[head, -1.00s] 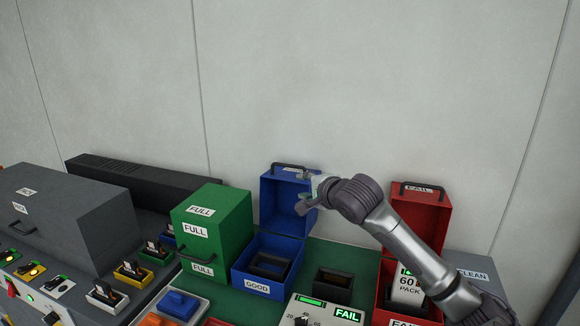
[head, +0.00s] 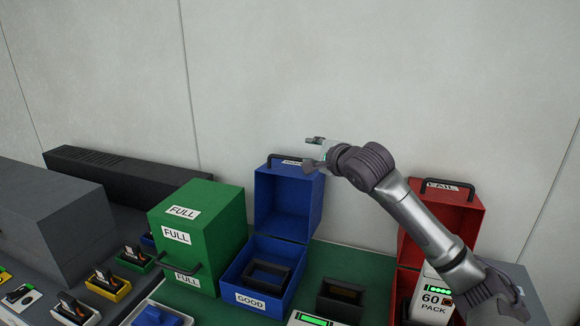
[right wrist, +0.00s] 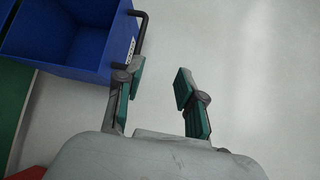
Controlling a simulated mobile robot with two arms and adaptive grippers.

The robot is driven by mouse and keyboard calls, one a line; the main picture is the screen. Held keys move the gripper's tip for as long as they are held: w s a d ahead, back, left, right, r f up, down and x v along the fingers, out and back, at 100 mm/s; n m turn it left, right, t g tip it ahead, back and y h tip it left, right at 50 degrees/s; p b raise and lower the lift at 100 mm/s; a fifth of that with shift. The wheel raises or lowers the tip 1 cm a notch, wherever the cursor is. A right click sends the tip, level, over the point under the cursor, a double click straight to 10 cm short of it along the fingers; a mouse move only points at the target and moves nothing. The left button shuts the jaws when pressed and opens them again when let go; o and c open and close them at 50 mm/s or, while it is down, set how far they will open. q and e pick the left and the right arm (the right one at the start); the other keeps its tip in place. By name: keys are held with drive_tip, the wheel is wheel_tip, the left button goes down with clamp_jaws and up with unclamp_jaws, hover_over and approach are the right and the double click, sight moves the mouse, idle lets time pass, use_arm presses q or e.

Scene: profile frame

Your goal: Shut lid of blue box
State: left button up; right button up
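The blue box (head: 229,284), labelled GOOD, stands on the green mat with its lid (head: 289,200) open and upright at the back. A black handle (head: 291,156) sits on the lid's top edge. A dark tray-like piece (head: 268,272) lies inside the box. My right gripper (head: 311,152) is at the upper right of the raised lid, in front of part of its corner. In the right wrist view the gripper (right wrist: 158,90) has its two fingers apart with nothing between them, and the lid (right wrist: 75,35) and its handle (right wrist: 142,32) are at the upper left. My left gripper is not in view.
A closed green box (head: 205,232) labelled FULL stands left of the blue box. An open red box (head: 447,205) labelled FAIL stands to the right, below my right arm. A grey wall (head: 400,80) is behind.

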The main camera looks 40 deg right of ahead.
sight(291, 160)
use_arm(q)
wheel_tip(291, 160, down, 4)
drive_tip(key=b, duration=0.3)
use_arm(e)
drive_tip(key=w+d+f+p, duration=0.1)
drive_tip(key=w+f, duration=0.1)
drive_tip(key=w, duration=0.2)
drive_tip(key=w+d+f+p, duration=0.1)
drive_tip(key=w+f, duration=0.1)
drive_tip(key=w, duration=0.2)
drive_tip(key=w+d+f+p, duration=0.1)
drive_tip(key=w+d+f, duration=0.1)
drive_tip(key=w+f, duration=0.1)
drive_tip(key=shift+w+f+p, duration=0.1)
drive_tip(key=shift+w+p, duration=0.25)
drive_tip(key=shift+w, duration=0.2)
drive_tip(key=shift+w+d+f, duration=0.2)
drive_tip(key=shift+w, duration=0.3)
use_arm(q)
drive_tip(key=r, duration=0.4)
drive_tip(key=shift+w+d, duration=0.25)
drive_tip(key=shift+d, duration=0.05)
use_arm(e)
clamp_jaws()
